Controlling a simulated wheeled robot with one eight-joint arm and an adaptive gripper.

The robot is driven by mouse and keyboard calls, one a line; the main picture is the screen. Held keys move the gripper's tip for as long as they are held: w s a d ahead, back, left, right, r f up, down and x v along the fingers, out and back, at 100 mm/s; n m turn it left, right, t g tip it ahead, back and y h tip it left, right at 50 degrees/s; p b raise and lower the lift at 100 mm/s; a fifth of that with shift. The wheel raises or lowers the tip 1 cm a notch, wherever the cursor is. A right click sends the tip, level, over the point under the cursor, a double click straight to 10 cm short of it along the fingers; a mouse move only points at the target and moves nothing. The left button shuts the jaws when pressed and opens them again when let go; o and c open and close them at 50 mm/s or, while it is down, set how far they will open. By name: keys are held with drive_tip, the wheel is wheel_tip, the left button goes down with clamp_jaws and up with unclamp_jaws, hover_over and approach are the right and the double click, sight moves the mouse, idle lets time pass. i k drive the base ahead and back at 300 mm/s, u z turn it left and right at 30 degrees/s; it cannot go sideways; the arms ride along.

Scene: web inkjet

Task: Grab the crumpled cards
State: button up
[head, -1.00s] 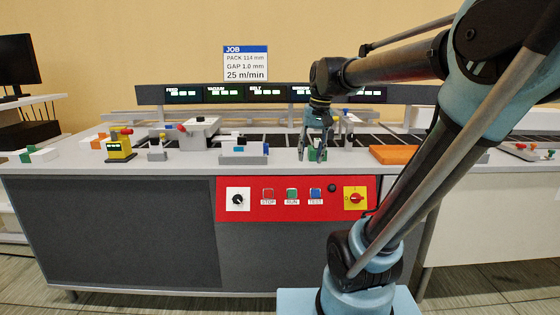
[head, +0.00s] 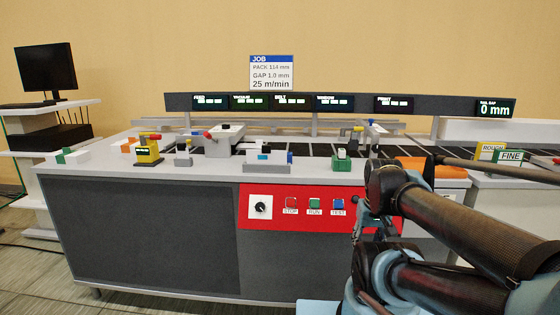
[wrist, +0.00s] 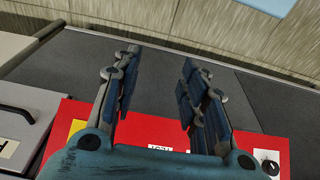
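I cannot make out any crumpled cards for certain in either view. In the wrist view my gripper (wrist: 152,82) is open, its two blue-padded fingers apart with nothing between them. The red control panel (wrist: 150,125) and grey cabinet front show behind the fingers. In the head view my folded arm fills the lower right, in front of the panel's right part, and the gripper is largely hidden behind it.
The long worktop (head: 200,169) carries a yellow unit (head: 147,150), a grey unit (head: 224,141), a white-and-blue block (head: 266,158) and an orange pad (head: 412,164). A monitor (head: 45,70) stands on a side rack at left. The floor at front left is clear.

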sight(257, 146)
drive_tip(key=z, duration=0.8)
drive_tip(key=k, duration=1.2)
drive_tip(key=u, duration=1.2)
drive_tip(key=i, duration=1)
